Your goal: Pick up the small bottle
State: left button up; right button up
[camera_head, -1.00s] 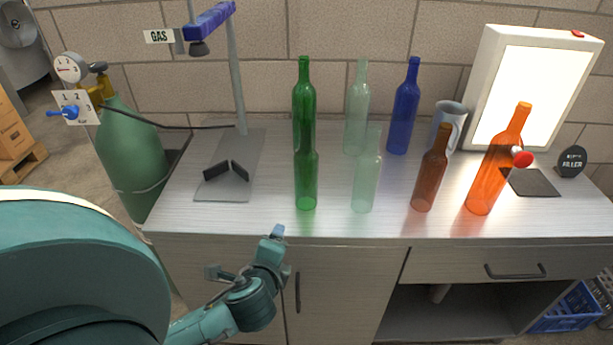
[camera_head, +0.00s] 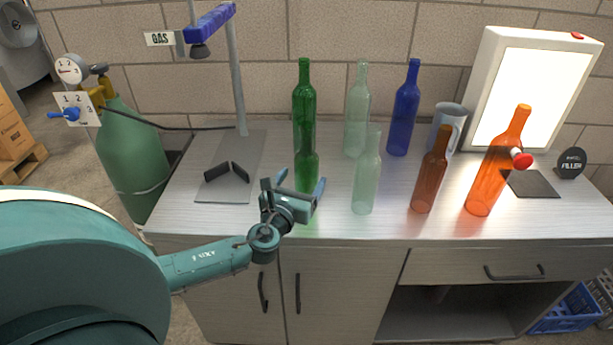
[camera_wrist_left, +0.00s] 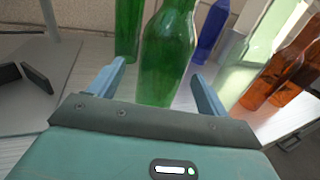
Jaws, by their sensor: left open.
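A small green bottle (camera_head: 307,172) stands upright at the front left of the counter, with a taller green bottle (camera_head: 304,95) behind it. My left gripper (camera_head: 294,187) is open at the small green bottle and partly hides its lower body. In the left wrist view the small green bottle (camera_wrist_left: 167,55) shows between the lines of the two open fingers (camera_wrist_left: 159,70); I cannot tell how deep it sits between them. Other small bottles stand to the right: a pale clear one (camera_head: 366,180) and a brown one (camera_head: 428,182). My right gripper is not in view.
An orange bottle (camera_head: 492,175), a blue bottle (camera_head: 404,110), a tall pale bottle (camera_head: 356,110) and a mug (camera_head: 447,122) stand to the right. A light box (camera_head: 540,90) is at the back right. A metal stand (camera_head: 215,190) and gas cylinder (camera_head: 130,150) are on the left.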

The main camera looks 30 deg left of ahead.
aim_at(309, 169)
pick_arm(q)
jog(key=x, duration=0.5)
jog(key=shift+w+d+f, duration=0.1)
jog(key=c, duration=1.3)
